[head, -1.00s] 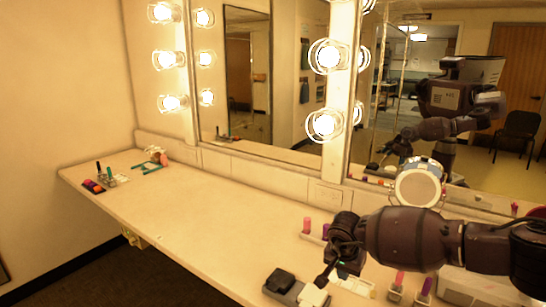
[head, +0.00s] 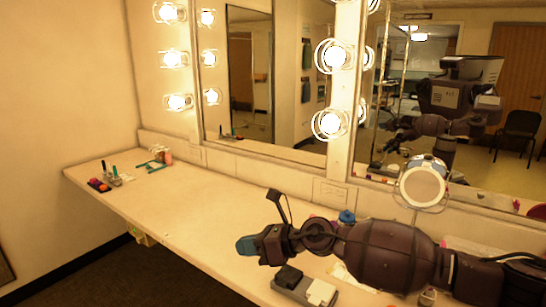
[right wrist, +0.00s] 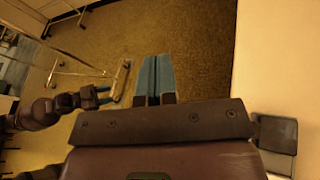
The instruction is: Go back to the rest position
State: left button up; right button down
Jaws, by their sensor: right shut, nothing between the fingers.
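My right gripper (head: 246,246) comes in from the right over the counter (head: 190,208). It points left, above the counter's front part, with nothing in it. Its teal fingers also show in the right wrist view (right wrist: 157,78), shut side by side over brown carpet. My left gripper does not show in the head view.
A grey tray (head: 300,298) with a black block (head: 288,277) and a white block (head: 320,292) sits below my right forearm. A round mirror (head: 423,186) stands behind the arm. Small items lie at the counter's far left; its middle is clear.

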jog(key=s+d+f+n+t+h, duration=0.35)
jog(key=d+n, duration=0.35)
jog(key=n, duration=0.3)
jog(key=s+d+f+n+t+h, duration=0.3)
jog(key=d+f+n+t, duration=0.3)
jog(key=n, duration=0.4)
jog(key=s+d+f+n+t+h, duration=0.3)
jog(key=d+f+n, duration=0.1)
jog(key=d+n, duration=0.5)
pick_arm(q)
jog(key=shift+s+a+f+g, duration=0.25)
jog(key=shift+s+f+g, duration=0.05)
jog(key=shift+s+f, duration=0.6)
pick_arm(e)
jog(key=s+d+f+m+g+h, duration=0.2)
jog(key=s+d+f, duration=0.3)
jog(key=s, duration=0.6)
jog(key=s+d+f+m+g+h, duration=0.2)
jog(key=s+d+f, duration=0.4)
jog(key=s+f, duration=0.4)
jog(key=shift+s+f+m, duration=0.3)
jog(key=shift+s, duration=0.45)
jog(key=shift+g+h, duration=0.25)
